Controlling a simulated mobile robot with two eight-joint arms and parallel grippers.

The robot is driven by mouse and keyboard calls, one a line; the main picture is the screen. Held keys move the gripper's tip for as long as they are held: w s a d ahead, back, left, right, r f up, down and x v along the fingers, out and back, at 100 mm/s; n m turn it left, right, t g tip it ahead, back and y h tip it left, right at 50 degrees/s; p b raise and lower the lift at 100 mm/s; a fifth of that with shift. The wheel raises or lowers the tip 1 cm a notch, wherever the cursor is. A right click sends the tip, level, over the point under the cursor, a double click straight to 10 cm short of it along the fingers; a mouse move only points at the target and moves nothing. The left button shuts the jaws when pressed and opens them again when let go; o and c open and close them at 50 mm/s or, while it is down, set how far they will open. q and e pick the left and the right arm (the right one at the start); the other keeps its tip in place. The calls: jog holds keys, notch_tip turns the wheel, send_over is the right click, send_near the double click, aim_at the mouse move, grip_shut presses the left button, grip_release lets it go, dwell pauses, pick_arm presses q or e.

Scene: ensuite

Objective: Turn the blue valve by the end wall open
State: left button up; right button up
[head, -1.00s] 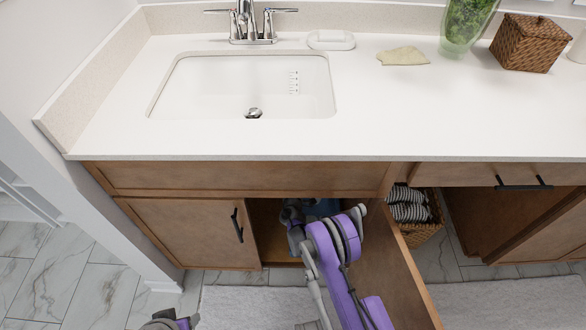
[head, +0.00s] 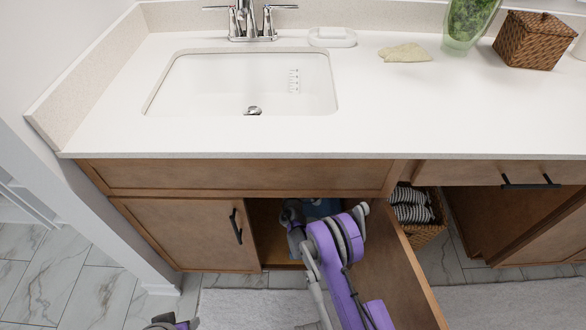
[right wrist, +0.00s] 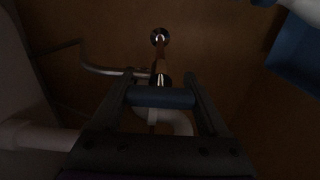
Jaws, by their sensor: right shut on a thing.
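My right arm reaches through the open door into the cabinet under the sink, and its gripper is hidden there in the head view. In the right wrist view my right gripper (right wrist: 160,92) is shut on the blue valve (right wrist: 160,98), whose dark blue handle spans the space between the two fingers. A copper pipe (right wrist: 160,67) runs from behind the handle to a round chrome plate on the cabinet's wall. The view is dark, so the handle's exact angle cannot be told.
The open cabinet door (head: 395,270) stands close to the right of my arm; the closed door (head: 185,235) is on the left. A curved pale pipe (right wrist: 178,122) and a blue object (right wrist: 296,65) are inside. A basket (head: 421,222) of striped towels stands to the right.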

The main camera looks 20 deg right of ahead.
dwell(0.3)
jog(key=o, duration=1.2)
jog(key=shift+o, duration=0.2)
jog(key=p+v, duration=0.2)
jog(key=v, duration=0.8)
jog(key=shift+s, duration=0.4)
